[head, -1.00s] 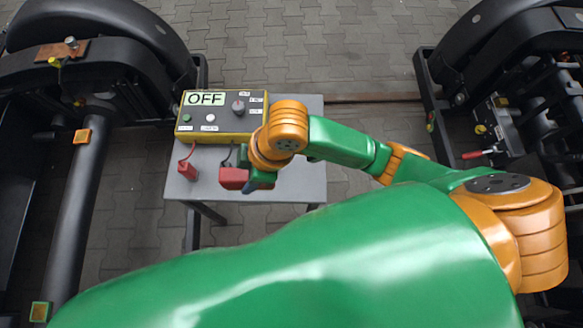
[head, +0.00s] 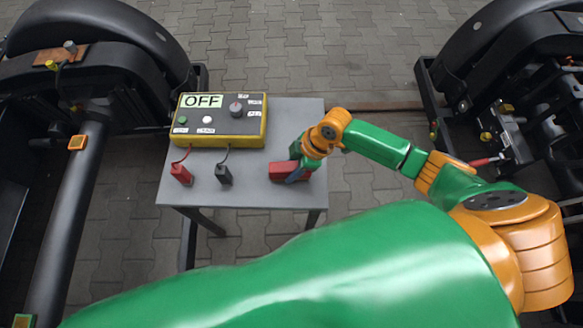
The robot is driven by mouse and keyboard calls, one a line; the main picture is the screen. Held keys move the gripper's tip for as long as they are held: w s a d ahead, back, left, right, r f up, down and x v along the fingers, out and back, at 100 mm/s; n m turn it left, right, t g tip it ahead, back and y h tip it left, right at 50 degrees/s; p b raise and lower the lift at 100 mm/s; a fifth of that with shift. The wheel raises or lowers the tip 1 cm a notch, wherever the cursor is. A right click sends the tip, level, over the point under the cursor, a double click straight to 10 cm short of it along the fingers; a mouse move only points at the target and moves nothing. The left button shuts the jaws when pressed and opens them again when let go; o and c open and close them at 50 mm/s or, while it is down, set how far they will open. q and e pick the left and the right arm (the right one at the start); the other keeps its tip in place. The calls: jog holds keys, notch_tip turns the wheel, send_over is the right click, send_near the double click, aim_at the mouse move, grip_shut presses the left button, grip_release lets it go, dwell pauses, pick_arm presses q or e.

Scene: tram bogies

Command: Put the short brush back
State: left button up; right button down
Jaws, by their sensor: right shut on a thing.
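My right gripper (head: 299,171) is over the right part of the grey table, shut on a red block-like thing (head: 284,172). The red thing is low over the table top or touching it; I cannot tell which. It could be the short brush, but no bristles show, and the gripper hides part of it. My left gripper is not in view.
A yellow and dark box (head: 219,119) with an OFF display stands at the back of the grey table (head: 260,199). A red plug (head: 181,174) and a black plug (head: 223,174), both on leads, stand in front of it. Black bogies (head: 109,62) flank the table.

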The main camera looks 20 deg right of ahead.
jog(key=shift+c, duration=2.2)
grip_release()
jog(key=shift+r, duration=0.3)
jog(key=p+v, duration=0.2)
jog(key=v, duration=0.9)
jog(key=shift+s+d+r+p, duration=0.15)
jog(key=shift+r+p, duration=0.15)
